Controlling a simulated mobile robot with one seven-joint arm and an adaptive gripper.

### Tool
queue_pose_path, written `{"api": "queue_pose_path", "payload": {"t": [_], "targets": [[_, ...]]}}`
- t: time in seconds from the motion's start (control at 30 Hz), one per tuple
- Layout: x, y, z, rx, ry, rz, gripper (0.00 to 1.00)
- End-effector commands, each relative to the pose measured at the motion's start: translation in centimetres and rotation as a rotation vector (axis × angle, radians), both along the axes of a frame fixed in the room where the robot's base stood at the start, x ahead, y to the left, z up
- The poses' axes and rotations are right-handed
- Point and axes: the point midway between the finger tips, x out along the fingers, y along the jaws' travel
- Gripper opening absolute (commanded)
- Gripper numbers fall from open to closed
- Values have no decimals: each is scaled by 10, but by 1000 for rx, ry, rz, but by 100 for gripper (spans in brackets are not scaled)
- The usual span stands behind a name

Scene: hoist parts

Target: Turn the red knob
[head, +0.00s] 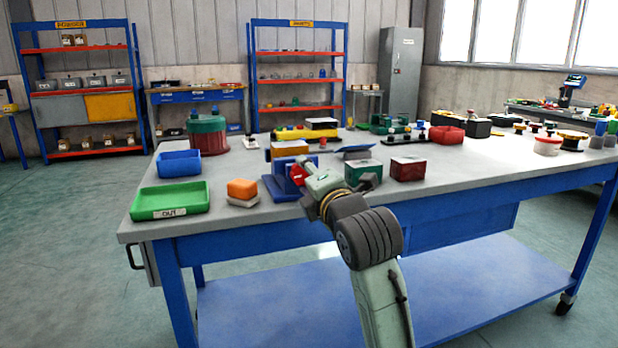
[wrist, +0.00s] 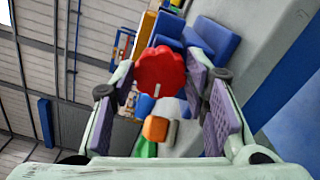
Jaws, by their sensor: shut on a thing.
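The red knob (head: 297,174) is a lobed disc on the front of a blue stand (head: 278,187) near the front edge of the workbench. In the wrist view the knob (wrist: 160,72) faces the camera, with a small pale mark low on its face. My gripper (head: 305,170) reaches up to it from the front and partly hides it in the head view. In the wrist view the two purple-padded fingers of my gripper (wrist: 161,78) stand on either side of the knob, shut on it. The knob's shaft is hidden.
A green tray (head: 170,201), a blue bin (head: 179,164) and an orange block (head: 242,188) lie left of the stand. A green box (head: 363,172) and a dark red box (head: 408,169) stand close on the right. The bench's front right is clear.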

Motion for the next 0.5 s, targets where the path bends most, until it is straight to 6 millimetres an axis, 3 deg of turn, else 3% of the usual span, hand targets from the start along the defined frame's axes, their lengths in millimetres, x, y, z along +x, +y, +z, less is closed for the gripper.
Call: {"api": "queue_pose_path", "payload": {"t": [0.07,0.1,0.4,0.5], "targets": [[0,1,-1,0,2,2,14],[0,1,-1,0,2,2,43],[0,0,0,1,1,1,62],[0,0,0,1,1,1,62]]}}
